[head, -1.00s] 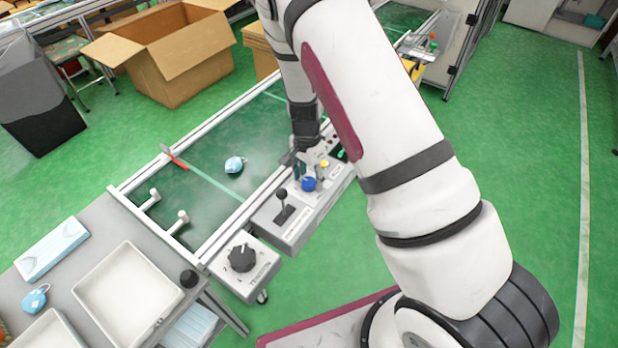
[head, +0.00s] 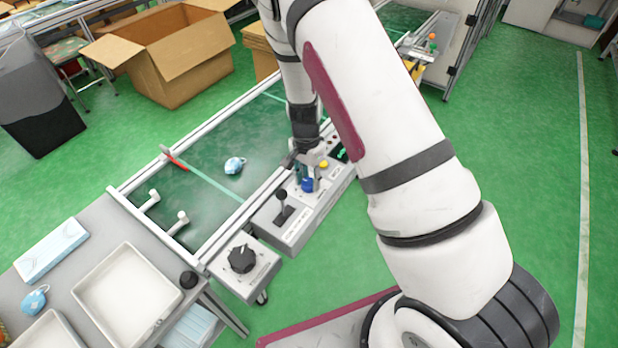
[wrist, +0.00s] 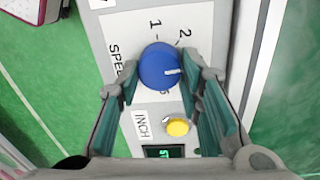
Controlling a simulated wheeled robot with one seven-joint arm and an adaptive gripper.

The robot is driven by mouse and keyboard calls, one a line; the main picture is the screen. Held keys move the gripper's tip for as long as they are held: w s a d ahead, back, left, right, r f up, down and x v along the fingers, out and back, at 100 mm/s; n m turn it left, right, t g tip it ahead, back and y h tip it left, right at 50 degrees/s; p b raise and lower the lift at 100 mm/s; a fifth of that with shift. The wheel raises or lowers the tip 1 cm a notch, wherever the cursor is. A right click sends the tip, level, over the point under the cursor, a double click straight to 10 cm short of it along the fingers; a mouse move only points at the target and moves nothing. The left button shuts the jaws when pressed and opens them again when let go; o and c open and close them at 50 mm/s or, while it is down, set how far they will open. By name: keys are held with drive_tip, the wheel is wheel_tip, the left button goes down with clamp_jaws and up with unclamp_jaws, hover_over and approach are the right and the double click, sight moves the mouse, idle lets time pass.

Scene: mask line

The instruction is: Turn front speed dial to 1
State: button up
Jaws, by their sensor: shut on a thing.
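The blue speed dial (wrist: 158,62) is on a white plate in the wrist view. Its white pointer mark is toward the right side of the knob. The printed 1 (wrist: 154,29) is above the dial and the 2 (wrist: 184,36) is at its upper right; another mark below is mostly hidden. My gripper (wrist: 165,77) has one finger on each side of the dial and is shut on it. In the head view the dial (head: 308,186) sits on the grey control box, partly behind my gripper (head: 303,178).
A yellow INCH button (wrist: 177,127) and a green display (wrist: 165,152) are close to the fingers. In the head view, a black lever (head: 283,204) and a black knob (head: 242,259) stand nearer along the line. A blue mask (head: 235,165) lies on the belt.

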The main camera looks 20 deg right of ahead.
sight(306, 182)
drive_tip(key=n, duration=0.4)
drive_tip(key=shift+w, duration=0.1)
drive_tip(key=n, duration=0.4)
drive_tip(key=shift+a+n, duration=0.1)
drive_tip(key=shift+n, duration=0.2)
drive_tip(key=n, duration=0.4)
drive_tip(key=shift+a+t, duration=0.1)
drive_tip(key=shift+t, duration=0.2)
drive_tip(key=shift+a+n, duration=0.1)
drive_tip(key=shift+n, duration=2.1)
drive_tip(key=o, duration=1.2)
drive_tip(key=shift+c, duration=0.2)
wheel_tip(306, 182, up, 12)
drive_tip(key=shift+s+a, duration=0.25)
